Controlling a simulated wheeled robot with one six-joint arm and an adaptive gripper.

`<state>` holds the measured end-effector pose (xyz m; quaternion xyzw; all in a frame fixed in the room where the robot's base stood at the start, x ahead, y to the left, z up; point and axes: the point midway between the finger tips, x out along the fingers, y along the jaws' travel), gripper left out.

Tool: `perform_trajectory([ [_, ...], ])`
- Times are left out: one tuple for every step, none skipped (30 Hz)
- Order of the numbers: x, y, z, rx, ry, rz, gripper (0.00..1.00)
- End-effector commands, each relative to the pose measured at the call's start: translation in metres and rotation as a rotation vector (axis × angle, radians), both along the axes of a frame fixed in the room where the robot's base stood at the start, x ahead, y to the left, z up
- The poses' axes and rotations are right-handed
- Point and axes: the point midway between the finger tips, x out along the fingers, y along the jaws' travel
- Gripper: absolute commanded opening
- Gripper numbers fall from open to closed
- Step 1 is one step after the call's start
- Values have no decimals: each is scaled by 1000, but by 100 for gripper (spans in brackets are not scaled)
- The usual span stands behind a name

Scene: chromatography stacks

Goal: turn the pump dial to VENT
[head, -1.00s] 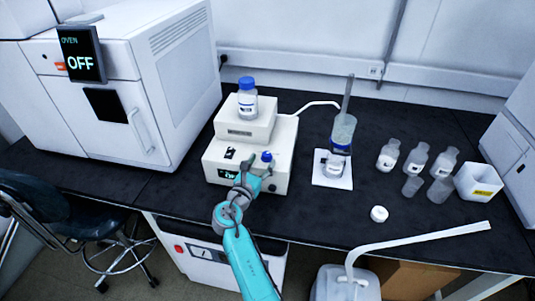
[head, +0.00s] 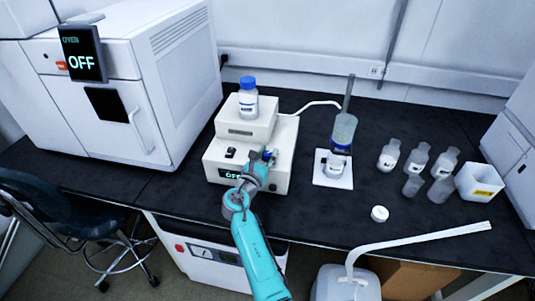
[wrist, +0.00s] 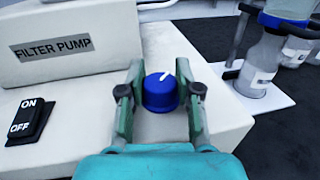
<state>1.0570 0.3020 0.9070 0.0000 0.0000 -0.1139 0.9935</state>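The blue pump dial (wrist: 161,95) stands on the top of the white filter pump (wrist: 60,85). Its white pointer mark is turned toward the upper right in the wrist view. My gripper (wrist: 160,82) is open, with one finger on each side of the dial. Narrow gaps seem to show between the fingers and the dial. No VENT label is readable here. In the head view my gripper (head: 262,158) is over the right side of the pump (head: 215,160) and hides most of the dial. The pump's display (head: 230,174) reads OFF.
A black ON/OFF rocker switch (wrist: 32,120) is left of my gripper. A blue-capped bottle (head: 247,97) stands on the pump's raised rear. A flask assembly (head: 342,135) on a white pad (head: 322,178) stands to the right. The oven (head: 120,85) is at left.

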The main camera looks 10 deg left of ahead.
Motion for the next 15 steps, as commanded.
perform_trajectory([
  [0, 0, 0, 0, 0, 0, 0],
  [0, 0, 0, 0, 0, 1, 0],
  [0, 0, 0, 0, 0, 2, 0],
  [0, 0, 0, 0, 0, 4, 0],
  [0, 0, 0, 0, 0, 7, 0],
  [0, -1, 0, 0, 0, 13, 0],
  [0, -1, 0, 0, 0, 19, 0],
  [0, -1, 0, 0, 0, 25, 0],
  [0, -1, 0, 0, 0, 38, 0],
  [0, -2, 0, 0, 0, 49, 0],
  [0, -2, 0, 1, 0, 62, 0],
  [0, -2, 0, 0, -1, 81, 0],
  [0, -2, 0, 1, 0, 99, 0],
  [0, -2, -1, 1, 0, 115, 0],
  [0, -2, -1, 1, 0, 139, 0],
])
